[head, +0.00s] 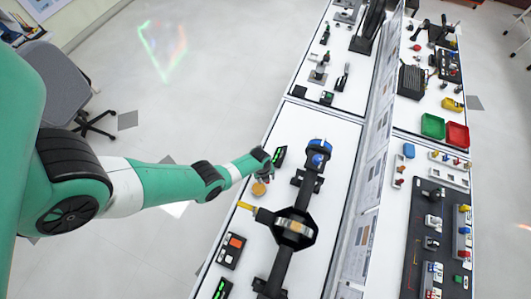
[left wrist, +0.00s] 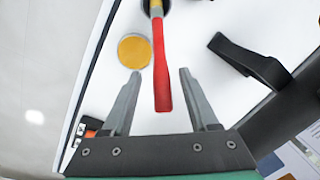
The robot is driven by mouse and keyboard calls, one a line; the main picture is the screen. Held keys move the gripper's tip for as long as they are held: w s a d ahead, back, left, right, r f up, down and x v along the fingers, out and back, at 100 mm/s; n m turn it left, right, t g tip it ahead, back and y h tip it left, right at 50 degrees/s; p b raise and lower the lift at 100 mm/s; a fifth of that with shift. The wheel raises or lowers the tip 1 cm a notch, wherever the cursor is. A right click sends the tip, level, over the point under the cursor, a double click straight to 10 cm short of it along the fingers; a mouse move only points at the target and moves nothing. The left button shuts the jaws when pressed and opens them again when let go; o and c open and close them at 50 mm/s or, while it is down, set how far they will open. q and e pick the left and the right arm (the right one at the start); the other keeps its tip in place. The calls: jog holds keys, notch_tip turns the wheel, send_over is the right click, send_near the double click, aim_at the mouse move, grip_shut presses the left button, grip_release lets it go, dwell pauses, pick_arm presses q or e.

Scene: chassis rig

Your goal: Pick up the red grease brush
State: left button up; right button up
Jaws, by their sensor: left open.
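The red grease brush (left wrist: 162,75) shows in the left wrist view, with a long red handle and a yellow part at the top edge. Its far end is cut off there. My left gripper (left wrist: 158,76) is open, with one grey finger on each side of the handle's near end and a gap on both sides. I cannot tell the height of the fingers above the handle. In the head view my left gripper (head: 266,172) is over the white table beside the axle, and I cannot make out the red brush there. My right gripper is not in view.
A round yellow-topped tin (left wrist: 134,51) lies just left of the brush, close to the left finger. A black bracket (left wrist: 248,60) stands to the right. A dark axle assembly (head: 294,228) runs along the table. A tray with red and orange parts (head: 232,250) lies nearer.

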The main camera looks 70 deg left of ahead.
pick_arm(q)
jog(key=f, duration=0.1)
jog(key=f+b, duration=0.2)
jog(key=shift+w+d+f, duration=0.1)
jog(key=shift+w+f, duration=0.2)
grip_shut()
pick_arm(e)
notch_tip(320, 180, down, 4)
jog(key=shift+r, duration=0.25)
